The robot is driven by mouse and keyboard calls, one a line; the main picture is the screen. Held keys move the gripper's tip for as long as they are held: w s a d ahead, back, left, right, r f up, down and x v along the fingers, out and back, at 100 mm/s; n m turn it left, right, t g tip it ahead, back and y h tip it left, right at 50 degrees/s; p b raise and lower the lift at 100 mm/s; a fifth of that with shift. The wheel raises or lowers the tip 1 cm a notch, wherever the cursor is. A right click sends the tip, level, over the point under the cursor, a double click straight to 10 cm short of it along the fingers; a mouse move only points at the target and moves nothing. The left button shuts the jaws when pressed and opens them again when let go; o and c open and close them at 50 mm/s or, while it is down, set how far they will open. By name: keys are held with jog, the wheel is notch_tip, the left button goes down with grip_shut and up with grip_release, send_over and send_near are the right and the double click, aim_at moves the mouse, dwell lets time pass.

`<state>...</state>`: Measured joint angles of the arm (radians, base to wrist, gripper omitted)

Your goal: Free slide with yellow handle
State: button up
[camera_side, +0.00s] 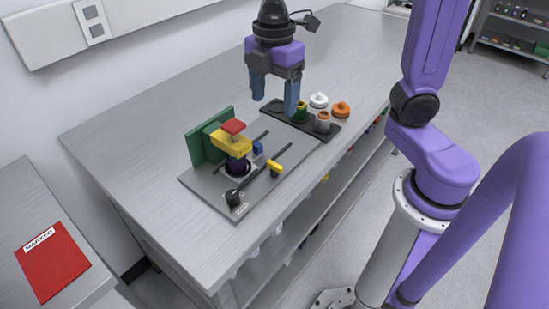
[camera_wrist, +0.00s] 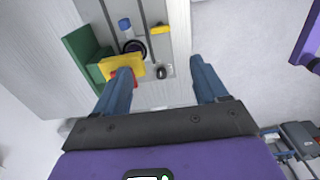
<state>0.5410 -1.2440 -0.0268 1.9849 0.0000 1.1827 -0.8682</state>
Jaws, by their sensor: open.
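The slide's yellow handle (camera_side: 276,168) is a small block on the right side of the grey fixture plate (camera_side: 208,187); it also shows in the wrist view (camera_wrist: 160,29). A blue handle (camera_side: 258,148) sits by another dark slot. My gripper (camera_side: 275,98) is open and empty, above and apart from the fixture. In the wrist view my gripper (camera_wrist: 159,67) has its left finger overlapping the yellow block.
A green upright (camera_side: 200,142) carries a yellow block (camera_side: 231,142) with a red top (camera_side: 233,126) over a dark round part (camera_side: 238,166). A black tray (camera_side: 310,130) with several capped pieces stands behind. A red folder (camera_side: 52,262) lies at left. The bench is otherwise mostly clear.

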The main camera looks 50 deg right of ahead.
aim_at(275, 163)
notch_tip(275, 163, down, 17)
jog(key=shift+s+f, duration=0.1)
dwell(0.5)
jog(key=c, duration=1.1)
